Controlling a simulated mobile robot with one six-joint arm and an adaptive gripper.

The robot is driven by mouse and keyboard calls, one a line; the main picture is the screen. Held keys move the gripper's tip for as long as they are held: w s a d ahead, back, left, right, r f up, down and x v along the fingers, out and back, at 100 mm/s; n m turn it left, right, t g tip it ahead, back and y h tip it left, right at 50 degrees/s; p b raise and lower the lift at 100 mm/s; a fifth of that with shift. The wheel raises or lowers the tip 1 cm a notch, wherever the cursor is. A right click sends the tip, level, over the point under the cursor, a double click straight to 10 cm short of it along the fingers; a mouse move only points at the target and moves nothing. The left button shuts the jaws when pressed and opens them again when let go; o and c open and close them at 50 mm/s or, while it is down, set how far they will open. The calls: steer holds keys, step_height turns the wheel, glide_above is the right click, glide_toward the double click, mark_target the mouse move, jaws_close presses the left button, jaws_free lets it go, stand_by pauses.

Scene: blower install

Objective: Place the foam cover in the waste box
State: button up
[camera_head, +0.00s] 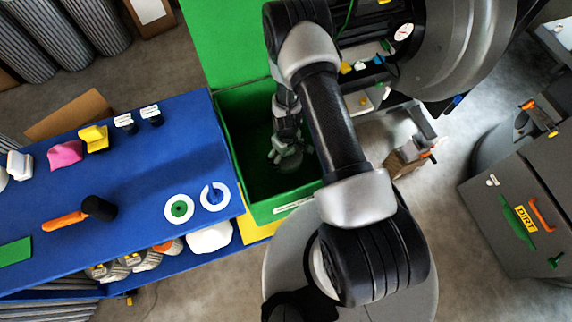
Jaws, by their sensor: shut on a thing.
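The green box (257,203), which I take for the waste box, stands open at the right end of the blue table. A white label is on its front rim. My gripper (285,158) reaches down inside it, at the right part of its opening. It is shut on a dark, rounded piece (291,162), apparently the foam cover, though it is small and dim in the box's shade. I cannot tell whether this piece touches the box floor. My arm hides the box's right side.
The blue table (135,185) holds a black-and-orange mallet (92,210), a pink block (65,154), a yellow block (94,138) and two round discs. A large round machine (455,50) stands right of the box. A grey DIRT bin (520,235) is at far right.

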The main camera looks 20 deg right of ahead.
steer(key=shift+f+b, duration=0.85)
steer(key=shift+f, duration=2.65)
steer(key=shift+f, duration=0.15)
steer(key=o, duration=0.8)
steer(key=shift+o, duration=0.2)
